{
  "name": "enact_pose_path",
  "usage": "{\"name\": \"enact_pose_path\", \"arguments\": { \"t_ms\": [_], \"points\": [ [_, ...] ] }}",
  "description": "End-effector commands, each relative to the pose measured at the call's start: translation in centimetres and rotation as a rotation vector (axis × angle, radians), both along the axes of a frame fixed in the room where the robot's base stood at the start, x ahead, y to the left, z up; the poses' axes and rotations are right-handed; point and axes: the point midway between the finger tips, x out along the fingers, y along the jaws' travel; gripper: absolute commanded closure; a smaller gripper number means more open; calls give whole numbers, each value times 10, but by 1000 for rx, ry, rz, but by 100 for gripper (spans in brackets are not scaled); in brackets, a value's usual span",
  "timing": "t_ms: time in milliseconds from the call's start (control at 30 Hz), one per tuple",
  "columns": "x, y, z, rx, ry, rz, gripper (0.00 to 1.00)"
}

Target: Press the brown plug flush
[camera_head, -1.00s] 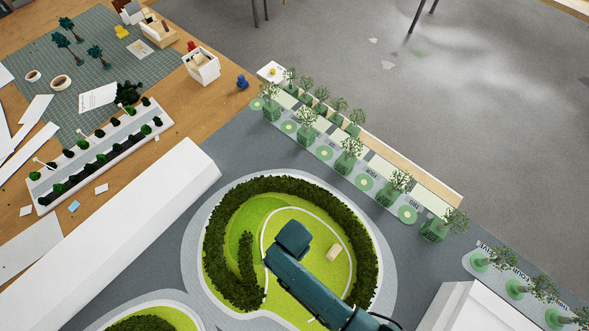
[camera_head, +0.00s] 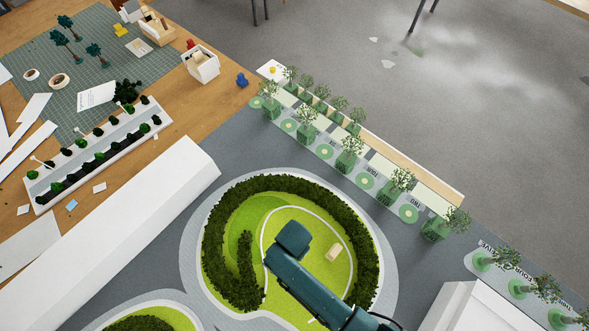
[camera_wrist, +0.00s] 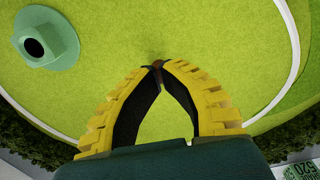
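In the wrist view my gripper (camera_wrist: 159,68) has yellow ribbed fingers with dark inner pads, and their tips meet over the green lawn (camera_wrist: 215,25). A small dark brown bit (camera_wrist: 178,65) shows right at the fingertips. I cannot tell whether it is the brown plug or part of the fingertips. No other brown plug is clear to see. A green flanged piece with a dark round hole (camera_wrist: 34,47) stands on the lawn at the upper left, apart from the fingers. In the head view my teal arm hides the fingertips and the lawn beneath them.
A dark hedge ring (camera_head: 222,212) surrounds the round lawn. A small tan block (camera_head: 335,252) lies right of my arm. Potted model trees (camera_head: 350,150) line a strip at the upper right. A long white block (camera_head: 110,235) and a white planter (camera_head: 100,150) stand at left.

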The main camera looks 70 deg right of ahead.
Motion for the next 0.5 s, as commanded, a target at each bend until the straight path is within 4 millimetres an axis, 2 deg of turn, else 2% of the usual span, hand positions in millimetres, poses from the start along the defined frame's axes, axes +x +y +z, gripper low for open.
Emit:
{"name": "enact_pose_path", "arguments": {
  "t_ms": [500],
  "points": [
    [-1,1,-19,2,2,0,100]
  ]
}}
